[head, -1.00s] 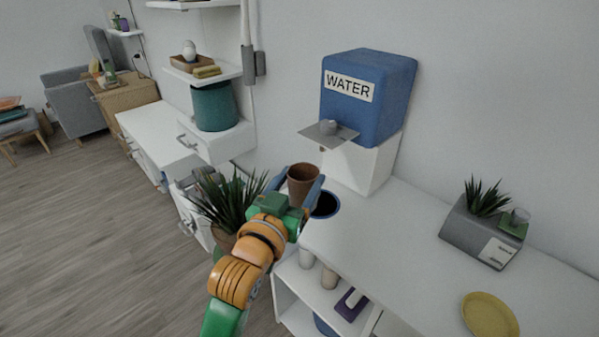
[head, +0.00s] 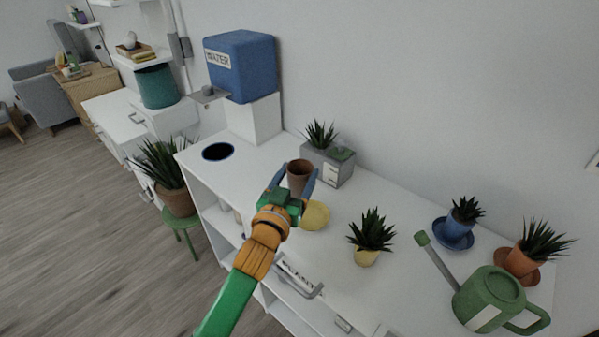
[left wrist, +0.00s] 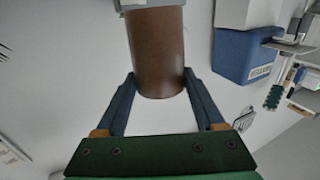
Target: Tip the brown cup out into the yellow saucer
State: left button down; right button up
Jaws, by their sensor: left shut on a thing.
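The brown cup (head: 299,174) is upright between the blue fingers of my left gripper (head: 294,186), which is shut on it. The cup also fills the top middle of the left wrist view (left wrist: 157,50), between the fingers (left wrist: 160,92). The yellow saucer (head: 315,216) lies on the white desk just beside and partly behind the gripper in the head view. No contents show on the visible part of the saucer. The inside of the cup is too dark to make out. My right gripper is not in view.
A grey planter box (head: 328,166) stands behind the cup. A yellow-potted plant (head: 367,257) is right of the saucer, with a green watering can (head: 490,298) and plants in blue (head: 458,228) and orange (head: 521,262) pots further right.

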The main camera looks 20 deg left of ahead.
pick_arm(q)
jog(key=shift+w+a+f, duration=0.1)
jog(key=shift+a, duration=0.35)
jog(key=shift+f+m+p, duration=0.15)
jog(key=shift+m+p, duration=0.45)
jog(key=shift+p, duration=0.4)
jog(key=shift+f+m+g+p, duration=0.45)
jog(key=shift+f+m+g, duration=0.05)
jog(key=shift+f+m, duration=0.2)
jog(key=shift+f, duration=0.3)
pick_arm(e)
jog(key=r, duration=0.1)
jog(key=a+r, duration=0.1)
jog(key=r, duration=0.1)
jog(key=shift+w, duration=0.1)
